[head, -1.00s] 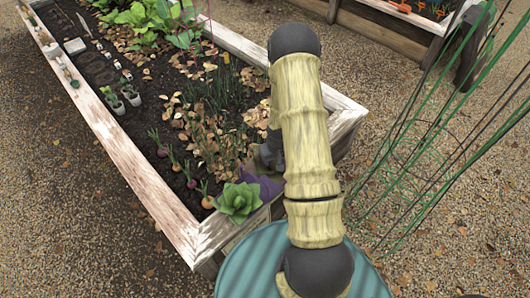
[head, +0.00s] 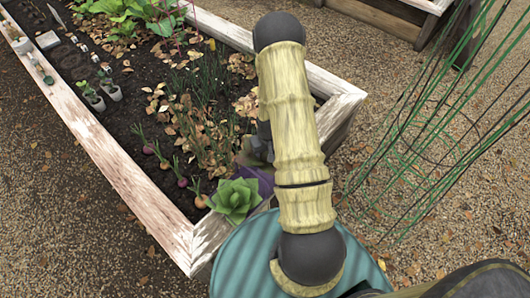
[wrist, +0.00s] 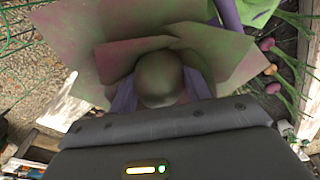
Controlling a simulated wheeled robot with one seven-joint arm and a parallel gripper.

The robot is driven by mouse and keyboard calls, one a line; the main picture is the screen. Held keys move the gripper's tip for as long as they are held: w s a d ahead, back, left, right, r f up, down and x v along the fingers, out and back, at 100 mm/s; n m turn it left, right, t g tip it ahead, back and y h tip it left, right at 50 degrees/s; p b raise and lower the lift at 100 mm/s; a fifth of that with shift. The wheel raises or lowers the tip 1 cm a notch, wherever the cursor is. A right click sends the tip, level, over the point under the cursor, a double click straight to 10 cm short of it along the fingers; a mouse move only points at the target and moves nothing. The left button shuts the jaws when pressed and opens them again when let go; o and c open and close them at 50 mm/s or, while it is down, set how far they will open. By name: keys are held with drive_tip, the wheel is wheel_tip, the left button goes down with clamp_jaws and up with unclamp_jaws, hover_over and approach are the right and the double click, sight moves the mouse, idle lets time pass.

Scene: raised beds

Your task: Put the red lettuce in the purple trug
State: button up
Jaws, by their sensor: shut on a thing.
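The red lettuce (wrist: 225,52), with broad pink and green leaves, fills the top of the wrist view. My gripper (wrist: 160,95) is shut on its rounded base. In the head view my gripper (head: 259,146) is beyond the arm link, low over the near corner of the bed, just above the purple trug (head: 262,178). The trug is mostly hidden by my arm and a green lettuce (head: 234,200) at its left. A bit of purple trug (wrist: 228,14) shows behind the leaves in the wrist view. I cannot tell whether leaves touch it.
The wooden bed (head: 125,178) holds soil, dry leaves and a row of onions (head: 182,182) along its near-left side. Small potted seedlings (head: 92,97) stand on the left. Green wire supports (head: 430,130) rise on the right. The gravel between is clear.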

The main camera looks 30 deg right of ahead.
wheel_tip(320, 180, down, 12)
drive_tip(key=b, duration=0.9)
drive_tip(key=shift+b, duration=0.35)
drive_tip(key=shift+r, duration=0.1)
drive_tip(key=o, duration=1.2)
drive_tip(key=shift+s+d+r+p, duration=0.1)
drive_tip(key=shift+r+p, duration=3.45)
drive_tip(key=shift+r, duration=0.65)
drive_tip(key=shift+r+p, duration=1.5)
drive_tip(key=shift+r, duration=0.4)
